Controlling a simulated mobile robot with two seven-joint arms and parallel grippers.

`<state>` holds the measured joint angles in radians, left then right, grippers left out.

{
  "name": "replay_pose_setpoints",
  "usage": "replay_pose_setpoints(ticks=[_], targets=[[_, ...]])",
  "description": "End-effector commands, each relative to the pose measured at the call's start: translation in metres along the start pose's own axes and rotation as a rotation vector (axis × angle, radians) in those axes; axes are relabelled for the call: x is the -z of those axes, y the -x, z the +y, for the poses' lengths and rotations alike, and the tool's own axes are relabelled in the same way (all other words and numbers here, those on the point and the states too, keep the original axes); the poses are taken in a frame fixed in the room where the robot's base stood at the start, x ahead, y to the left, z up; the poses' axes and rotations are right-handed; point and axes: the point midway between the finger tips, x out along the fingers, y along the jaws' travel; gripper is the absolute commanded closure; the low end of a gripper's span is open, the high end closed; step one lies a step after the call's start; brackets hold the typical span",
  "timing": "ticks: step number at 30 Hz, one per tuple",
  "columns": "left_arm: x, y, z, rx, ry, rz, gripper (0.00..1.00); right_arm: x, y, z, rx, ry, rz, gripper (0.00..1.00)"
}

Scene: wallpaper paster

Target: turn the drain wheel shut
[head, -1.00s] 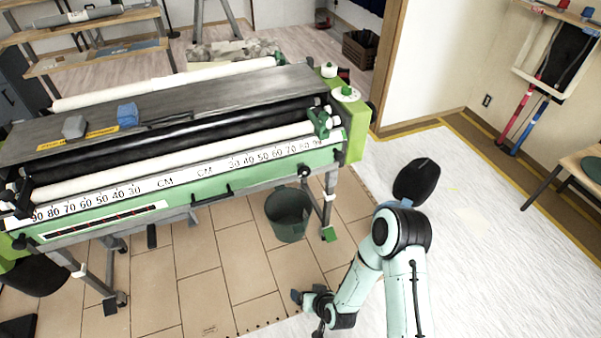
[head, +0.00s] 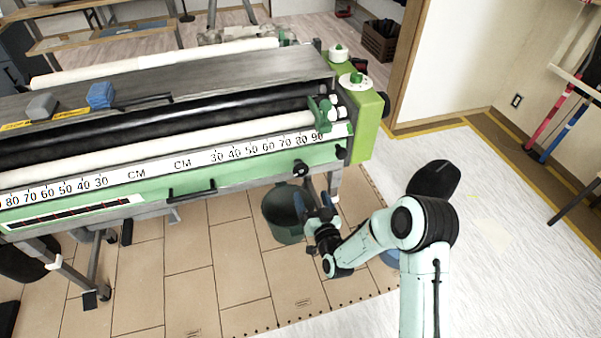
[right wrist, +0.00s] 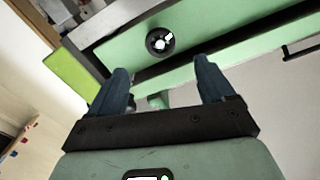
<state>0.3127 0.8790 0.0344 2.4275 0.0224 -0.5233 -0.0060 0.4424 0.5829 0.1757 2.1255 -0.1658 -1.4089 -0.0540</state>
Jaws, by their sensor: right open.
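The drain wheel (head: 300,168), a small round black knob with a pale centre, sits on the green front panel of the pasting machine near its right end. It also shows in the right wrist view (right wrist: 160,41), beyond my fingertips and between their lines. My right gripper (head: 314,203) is below the wheel, close to the bucket's rim. In the right wrist view its two dark blue fingers (right wrist: 165,75) are spread apart with nothing gripped. The wheel's turn position cannot be told. My left gripper is not in view.
A dark green bucket (head: 283,215) stands under the machine's right end, beside my right gripper. A black handle (head: 192,192) sticks out of the front panel to the left. The machine's light green end housing (head: 366,125) is to the right.

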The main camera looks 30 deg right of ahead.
Motion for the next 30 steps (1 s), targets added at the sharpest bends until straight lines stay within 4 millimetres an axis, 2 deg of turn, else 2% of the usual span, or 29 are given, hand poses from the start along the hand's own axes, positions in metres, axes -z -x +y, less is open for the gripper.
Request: replay_pose_setpoints(ticks=[9, 15, 21, 30], targets=[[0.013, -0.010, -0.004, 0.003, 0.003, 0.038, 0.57, -0.002, -0.068, 0.000, 0.000, -0.001, 0.000, 0.18], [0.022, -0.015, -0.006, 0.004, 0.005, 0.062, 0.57, -0.003, -0.098, 0.000, -0.001, 0.000, -0.002, 0.18], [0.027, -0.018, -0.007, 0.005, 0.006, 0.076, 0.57, -0.002, -0.112, 0.000, -0.001, 0.000, -0.004, 0.18], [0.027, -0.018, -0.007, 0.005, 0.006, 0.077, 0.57, -0.002, -0.114, 0.000, 0.000, 0.000, -0.004, 0.18]])
